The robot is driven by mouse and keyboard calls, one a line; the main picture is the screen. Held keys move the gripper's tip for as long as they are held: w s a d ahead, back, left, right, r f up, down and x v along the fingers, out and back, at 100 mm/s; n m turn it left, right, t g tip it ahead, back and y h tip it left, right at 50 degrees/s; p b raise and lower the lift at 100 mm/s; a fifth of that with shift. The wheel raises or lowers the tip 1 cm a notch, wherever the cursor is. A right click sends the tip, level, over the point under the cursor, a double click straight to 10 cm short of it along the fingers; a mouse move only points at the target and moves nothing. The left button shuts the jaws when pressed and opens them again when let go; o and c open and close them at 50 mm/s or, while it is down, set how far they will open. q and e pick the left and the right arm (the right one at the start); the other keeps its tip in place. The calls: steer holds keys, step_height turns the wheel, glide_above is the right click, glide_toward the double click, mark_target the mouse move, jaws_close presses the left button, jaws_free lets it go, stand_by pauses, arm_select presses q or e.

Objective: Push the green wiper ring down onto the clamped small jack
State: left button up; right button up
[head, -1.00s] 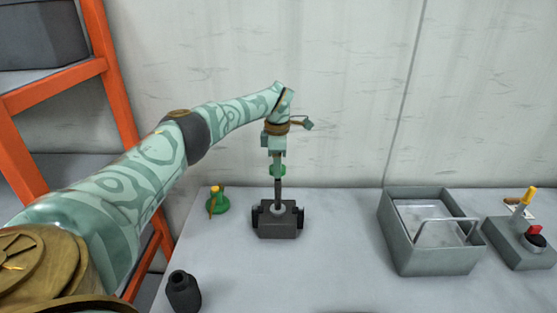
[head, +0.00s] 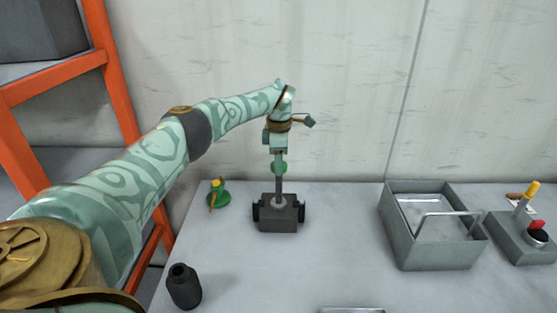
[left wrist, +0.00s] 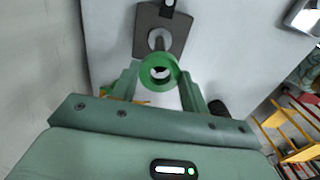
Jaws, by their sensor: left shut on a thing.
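The green wiper ring (head: 279,168) is held between the fingertips of my left gripper (head: 279,160). In the left wrist view the ring (left wrist: 148,72) shows face-on between the fingers (left wrist: 158,82). The small jack (head: 279,189) stands upright in the dark clamp (head: 279,222), its thin shaft reaching up to the ring. The clamp (left wrist: 176,22) also shows behind the ring in the wrist view. The ring is high above the clamp, in line with the shaft. I cannot tell whether the shaft tip is inside the ring. My right gripper is out of view.
A green stand with a yellow part (head: 218,198) is left of the clamp. A black cylinder (head: 184,290) stands at the front left. A grey box (head: 440,256) and a control box with a red button (head: 520,240) are at the right. An orange rack (head: 118,100) is beyond the table's left edge.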

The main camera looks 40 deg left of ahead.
arm_select(q)
steer(key=shift+f, duration=0.1)
stand_by(0.3)
steer(key=shift+f+b, duration=1)
steer(key=shift+f, duration=1.45)
steer(key=shift+f+b, duration=1.15)
steer(key=shift+f, duration=1.25)
steer(key=shift+f, duration=0.15)
